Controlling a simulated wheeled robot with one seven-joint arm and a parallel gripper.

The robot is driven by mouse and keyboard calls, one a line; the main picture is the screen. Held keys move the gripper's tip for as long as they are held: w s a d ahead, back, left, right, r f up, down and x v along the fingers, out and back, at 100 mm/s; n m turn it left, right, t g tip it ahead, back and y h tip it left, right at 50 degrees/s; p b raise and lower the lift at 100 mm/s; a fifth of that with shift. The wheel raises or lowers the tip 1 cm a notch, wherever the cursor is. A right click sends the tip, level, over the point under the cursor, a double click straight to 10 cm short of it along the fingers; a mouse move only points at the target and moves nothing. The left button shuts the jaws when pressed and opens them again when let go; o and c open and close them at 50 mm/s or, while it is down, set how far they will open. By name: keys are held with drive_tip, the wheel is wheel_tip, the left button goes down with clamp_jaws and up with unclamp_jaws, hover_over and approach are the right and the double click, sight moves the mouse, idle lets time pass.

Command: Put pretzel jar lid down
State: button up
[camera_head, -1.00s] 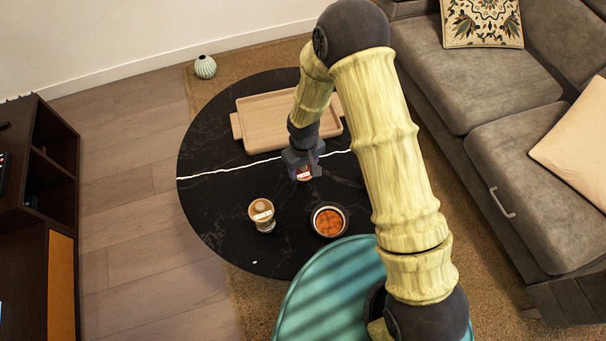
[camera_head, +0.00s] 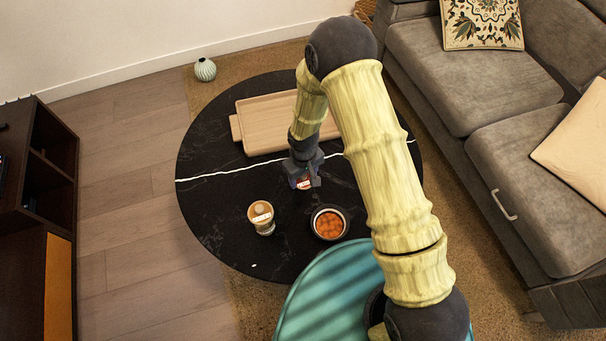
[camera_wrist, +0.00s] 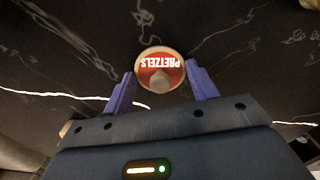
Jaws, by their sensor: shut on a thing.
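The pretzel jar lid (camera_wrist: 160,68) is a round disc with a red face, the word PRETZELS in white, a pale rim and a tan knob. My gripper (camera_wrist: 160,80) is shut on it, with one purple finger at each side. In the head view the lid (camera_head: 304,184) shows as a small red and white patch under my gripper (camera_head: 304,178), above the middle of the black round table (camera_head: 220,205). I cannot tell whether the lid touches the table. A clear jar (camera_head: 262,219) with a brown top or contents and a pale label stands to the lower left.
A bowl of orange pieces (camera_head: 329,224) stands just below and right of my gripper. A wooden tray (camera_head: 262,125) lies on the table's far side. The table's left part is clear. A grey sofa (camera_head: 490,80) stands at the right.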

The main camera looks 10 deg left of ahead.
drive_tip(key=shift+f, duration=0.15)
drive_tip(key=o, duration=1)
drive_tip(key=shift+c, duration=0.2)
wheel_tip(320, 180, up, 12)
drive_tip(key=p, duration=0.3)
drive_tip(key=shift+r, duration=0.2)
